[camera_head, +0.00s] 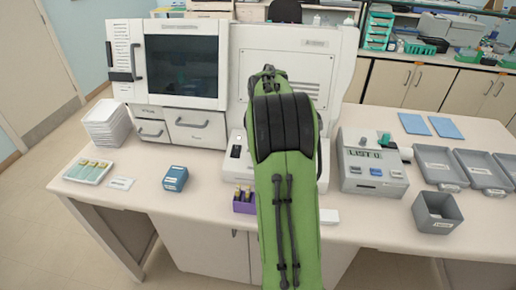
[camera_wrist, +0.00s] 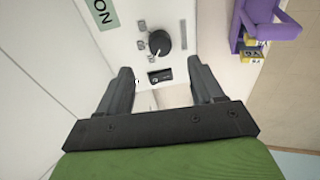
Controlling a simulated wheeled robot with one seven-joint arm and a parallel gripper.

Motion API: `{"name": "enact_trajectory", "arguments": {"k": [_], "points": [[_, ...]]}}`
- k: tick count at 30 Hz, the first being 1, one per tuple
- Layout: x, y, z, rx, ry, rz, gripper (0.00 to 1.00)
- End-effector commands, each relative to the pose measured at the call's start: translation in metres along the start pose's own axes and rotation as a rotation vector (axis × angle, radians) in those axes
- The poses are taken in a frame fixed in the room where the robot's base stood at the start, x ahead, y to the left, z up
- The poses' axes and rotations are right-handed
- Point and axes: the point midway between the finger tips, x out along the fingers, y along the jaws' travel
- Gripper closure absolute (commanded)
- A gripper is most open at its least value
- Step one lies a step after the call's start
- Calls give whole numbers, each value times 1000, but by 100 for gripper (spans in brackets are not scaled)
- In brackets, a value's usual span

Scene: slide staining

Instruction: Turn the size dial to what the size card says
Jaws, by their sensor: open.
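In the wrist view a round black dial (camera_wrist: 158,43) with a pale pointer sits on a white panel, with small grey marks beside it too small to read. My gripper (camera_wrist: 162,74) is open and empty, its two dark fingers spread short of the dial and apart from it. In the head view my green arm hides the gripper and the dial. A small white card (camera_head: 121,184) lies on the bench at the left; its print is unreadable, and I cannot tell whether it is the size card.
The white machine (camera_head: 234,65) stands behind my arm. A purple holder (camera_head: 243,207) with small bottles sits close by, also at the wrist view's upper right (camera_wrist: 262,22). A grey device (camera_head: 372,165) stands right of my arm. A blue box (camera_head: 175,179) is at left.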

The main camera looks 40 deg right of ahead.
Motion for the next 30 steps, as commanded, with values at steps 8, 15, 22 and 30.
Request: {"name": "enact_trajectory", "arguments": {"k": [8, 15, 22, 30], "points": [[-65, 1, 0, 0, 0, 1, 34], [-75, 0, 0, -1, 0, -1, 34], [-75, 0, 0, -1, 0, -1, 34], [-85, -10, -9, 21, 14, 3, 34]]}}
